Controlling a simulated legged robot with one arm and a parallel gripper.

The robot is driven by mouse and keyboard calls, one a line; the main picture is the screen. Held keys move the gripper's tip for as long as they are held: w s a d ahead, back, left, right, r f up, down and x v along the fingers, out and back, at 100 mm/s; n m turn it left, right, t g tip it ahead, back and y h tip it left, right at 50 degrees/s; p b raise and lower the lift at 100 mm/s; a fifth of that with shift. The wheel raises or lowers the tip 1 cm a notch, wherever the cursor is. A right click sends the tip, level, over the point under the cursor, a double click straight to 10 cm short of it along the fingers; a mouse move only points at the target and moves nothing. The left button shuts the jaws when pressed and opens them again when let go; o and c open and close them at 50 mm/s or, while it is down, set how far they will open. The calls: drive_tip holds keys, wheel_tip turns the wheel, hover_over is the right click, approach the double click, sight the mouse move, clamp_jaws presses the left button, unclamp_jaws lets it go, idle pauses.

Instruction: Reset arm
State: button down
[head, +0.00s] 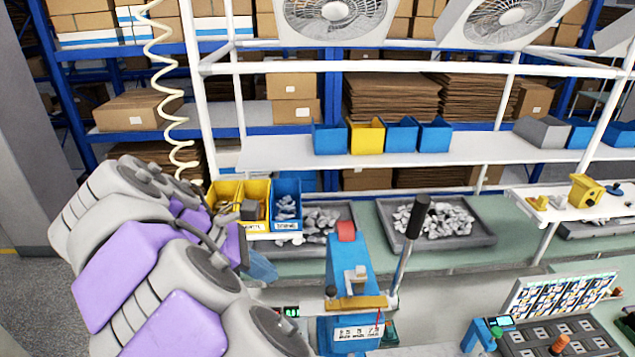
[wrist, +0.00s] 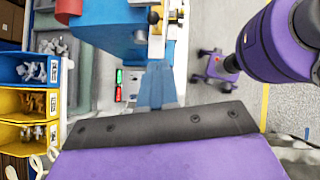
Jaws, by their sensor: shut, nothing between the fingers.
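My gripper (wrist: 158,90) shows in the wrist view as grey-blue fingers, shut and empty, near the blue press. In the head view, its blue-grey tip (head: 262,268) shows just left of the press, partly hidden behind my arm. The blue press (head: 340,258) stands on the bench with a red cap (head: 346,231) on top. Its lever, with a black handle (head: 416,217), stands up on the right, leaning slightly, apart from my gripper. The press body (wrist: 108,35) also shows at the top of the wrist view.
Two yellow bins and a blue bin (head: 287,204) with parts stand left of the press. Grey trays (head: 480,210) of metal parts lie behind it. A small green display (head: 291,311) sits at its lower left. A component board (head: 560,295) is at right.

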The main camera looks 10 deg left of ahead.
drive_tip(key=s+d+f+m+g+y+b, duration=0.1)
drive_tip(key=s+d+f+m+b, duration=0.1)
drive_tip(key=d+f+m+b, duration=0.5)
drive_tip(key=s+d+f+m+g+y+b, duration=0.1)
drive_tip(key=s+d+f+m+g+b, duration=0.15)
drive_tip(key=d, duration=0.85)
drive_tip(key=s+d+f+m+g+y+b, duration=0.1)
drive_tip(key=d+f+m+b, duration=0.35)
drive_tip(key=d, duration=0.45)
drive_tip(key=s+d+f+m+y+b, duration=0.2)
drive_tip(key=s+f+m+b, duration=0.2)
drive_tip(key=s+f, duration=0.5)
drive_tip(key=s+d+f+m+y+b, duration=0.1)
drive_tip(key=s+f+m+b, duration=0.3)
drive_tip(key=f, duration=0.9)
drive_tip(key=s+y+b, duration=0.1)
drive_tip(key=s+b, duration=0.2)
drive_tip(key=s, duration=0.1)
drive_tip(key=shift+s+d+f+m+g, duration=0.25)
drive_tip(key=shift+s+d+m+g, duration=0.1)
drive_tip(key=shift+d+m, duration=0.05)
drive_tip(key=shift+a, duration=0.2)
